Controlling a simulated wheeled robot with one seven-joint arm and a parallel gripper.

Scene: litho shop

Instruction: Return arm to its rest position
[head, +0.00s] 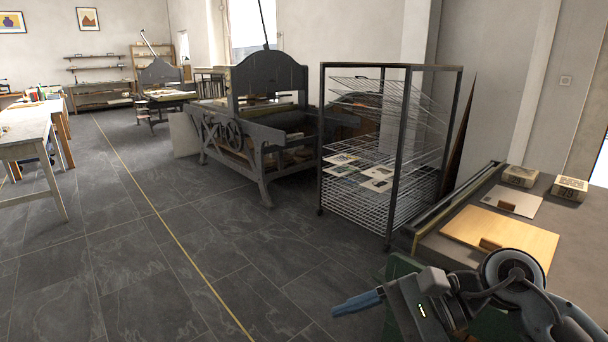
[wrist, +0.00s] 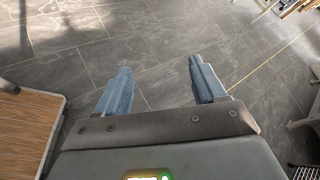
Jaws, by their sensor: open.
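My gripper (wrist: 160,88) shows in the wrist view with its two blue fingers apart and nothing between them. Below the fingers there is only grey tiled floor. In the head view my gripper (head: 358,302) is at the lower right, its blue fingers pointing left. My arm is folded at the lower right corner of the head view, in front of the grey worktable (head: 425,240).
A wooden board (head: 500,236), a sheet (head: 512,201) and two small blocks (head: 570,188) lie on the worktable. A wire drying rack (head: 390,150) stands behind it. A large press (head: 262,125) stands farther back. The tiled floor (head: 130,260) at left is clear.

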